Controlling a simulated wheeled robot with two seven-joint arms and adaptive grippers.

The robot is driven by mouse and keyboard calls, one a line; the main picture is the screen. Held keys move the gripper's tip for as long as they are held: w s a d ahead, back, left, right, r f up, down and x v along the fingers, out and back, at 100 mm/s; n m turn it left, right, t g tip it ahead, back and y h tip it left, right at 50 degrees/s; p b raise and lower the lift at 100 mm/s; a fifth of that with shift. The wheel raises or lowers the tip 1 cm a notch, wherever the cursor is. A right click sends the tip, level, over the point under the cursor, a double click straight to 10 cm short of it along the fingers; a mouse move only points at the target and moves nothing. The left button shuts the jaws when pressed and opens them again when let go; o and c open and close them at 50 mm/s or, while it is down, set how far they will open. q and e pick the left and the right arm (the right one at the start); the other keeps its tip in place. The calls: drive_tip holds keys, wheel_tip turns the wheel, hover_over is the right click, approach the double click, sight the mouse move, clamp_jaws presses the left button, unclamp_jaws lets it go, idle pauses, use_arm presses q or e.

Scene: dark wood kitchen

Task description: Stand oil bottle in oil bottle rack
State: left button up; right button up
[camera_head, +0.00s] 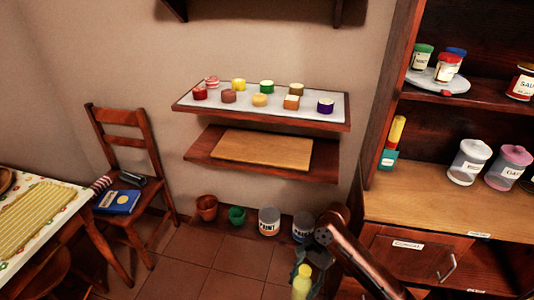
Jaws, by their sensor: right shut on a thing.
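A yellow bottle (302,284), which looks like the oil bottle, stands roughly upright at the bottom of the view, its lower end cut off by the frame edge. My right gripper (304,266) is shut on it near its top. My right arm reaches in from the lower right. I cannot make out a thing that is surely the oil bottle rack. My left gripper is out of view.
A wooden cabinet counter (430,212) at right holds pale jars (468,161) and a teal box (388,159) with a yellow item. Wall shelves (262,155) hold several colored items above. Pots and paint cans (269,221) stand along the wall. A chair (122,143) stands at left.

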drive_tip(key=s+d+r+n+g+h, duration=0.1)
drive_tip(key=s+d+r+n+h, duration=0.15)
drive_tip(key=s+d+n, duration=0.4)
drive_tip(key=s+d+r+n+h, duration=0.1)
drive_tip(key=s+d+r+n, duration=0.25)
drive_tip(key=s, duration=0.55)
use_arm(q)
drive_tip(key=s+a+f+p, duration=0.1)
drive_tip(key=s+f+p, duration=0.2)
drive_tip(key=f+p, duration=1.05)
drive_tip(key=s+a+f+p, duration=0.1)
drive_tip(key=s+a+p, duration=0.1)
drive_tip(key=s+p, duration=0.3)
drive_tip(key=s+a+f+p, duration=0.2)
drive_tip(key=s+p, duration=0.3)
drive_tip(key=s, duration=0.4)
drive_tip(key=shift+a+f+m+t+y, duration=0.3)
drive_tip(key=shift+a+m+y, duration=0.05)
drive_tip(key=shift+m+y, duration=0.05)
use_arm(e)
drive_tip(key=s+r, duration=0.4)
drive_tip(key=r, duration=0.6)
drive_tip(key=s+r, duration=0.4)
drive_tip(key=r, duration=0.6)
drive_tip(key=shift+s+r+m, duration=0.25)
drive_tip(key=shift+r+m, duration=0.05)
